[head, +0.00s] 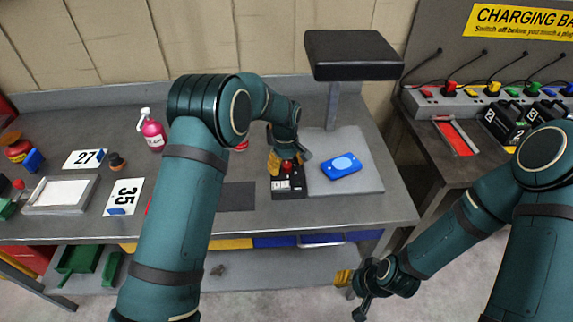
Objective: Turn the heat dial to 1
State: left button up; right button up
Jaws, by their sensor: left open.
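A small black control box (289,192) with white markings stands on the bench, beside the grey base plate of the press. A red dial (287,167) shows at its top. My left gripper (288,162) reaches down over the box. It is open, with a yellow finger left of the dial and a grey finger to the right. I cannot tell whether either finger touches the dial, and the numbers around it are not readable. My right gripper (352,292) hangs low, in front of the bench and away from the box, with its fingers apart and nothing between them.
A black press head (351,54) on a post overhangs the grey plate (353,186), where a blue piece (341,166) lies. A pink bottle (152,131) and number cards (123,197) are at the left. A charging bench (435,160) stands at the right.

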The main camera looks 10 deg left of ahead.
pick_arm(q)
grip_shut()
jog(key=shift+m, duration=0.4)
jog(key=m, duration=0.5)
jog(key=shift+b, duration=0.3)
jog(key=m, duration=0.5)
jog(key=shift+m, duration=0.4)
